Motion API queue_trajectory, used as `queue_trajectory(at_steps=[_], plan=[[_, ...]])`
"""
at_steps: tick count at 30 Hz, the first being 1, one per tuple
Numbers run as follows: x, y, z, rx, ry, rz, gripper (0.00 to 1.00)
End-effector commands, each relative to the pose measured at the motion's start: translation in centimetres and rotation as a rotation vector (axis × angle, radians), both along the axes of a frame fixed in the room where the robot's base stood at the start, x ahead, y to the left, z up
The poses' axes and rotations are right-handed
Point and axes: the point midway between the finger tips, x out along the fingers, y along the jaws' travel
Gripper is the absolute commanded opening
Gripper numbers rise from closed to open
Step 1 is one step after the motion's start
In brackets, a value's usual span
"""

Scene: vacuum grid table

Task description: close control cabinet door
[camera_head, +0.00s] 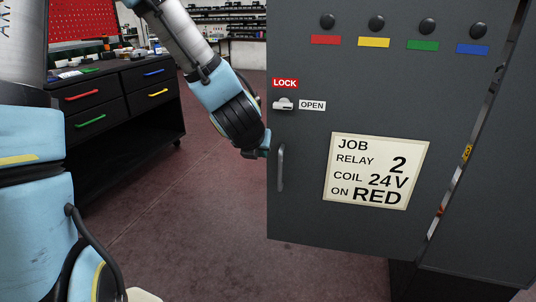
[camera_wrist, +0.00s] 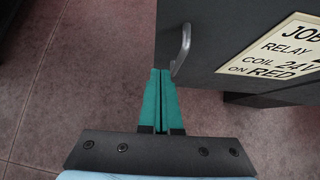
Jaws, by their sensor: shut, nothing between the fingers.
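The dark grey cabinet door (camera_head: 300,210) stands ajar, with a narrow gap showing the cabinet's inside along its right side. Its metal handle (camera_head: 281,168) is near the left edge and also shows in the wrist view (camera_wrist: 183,48). A small latch (camera_head: 283,104) sits between a red LOCK label (camera_head: 285,83) and a white OPEN label (camera_head: 312,105). My gripper (camera_wrist: 160,72) is shut and empty, its green fingertips at the door's left edge, just left of the handle. I cannot tell whether they touch the door.
The door carries a job sign (camera_head: 377,170) and several black knobs above coloured labels. The cabinet body (camera_head: 500,190) is at the right. A black drawer bench (camera_head: 125,100) stands at the back left. Bare floor (camera_head: 185,220) lies between bench and cabinet.

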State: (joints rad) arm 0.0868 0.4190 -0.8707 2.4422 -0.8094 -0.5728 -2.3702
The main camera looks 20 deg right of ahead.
Motion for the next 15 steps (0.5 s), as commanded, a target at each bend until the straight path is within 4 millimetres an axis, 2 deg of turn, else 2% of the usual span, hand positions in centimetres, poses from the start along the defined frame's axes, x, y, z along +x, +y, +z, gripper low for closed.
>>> queue_trajectory(at_steps=[1, 11, 15], plan=[[0.3, -0.4, -0.9, 0.0, 0.005, -0.002, 0.0], [3.6, -2.9, -4.9, 0.002, 0.003, -0.001, 0.0], [5.4, -4.2, -4.3, 0.001, -0.001, -0.001, 0.0]])
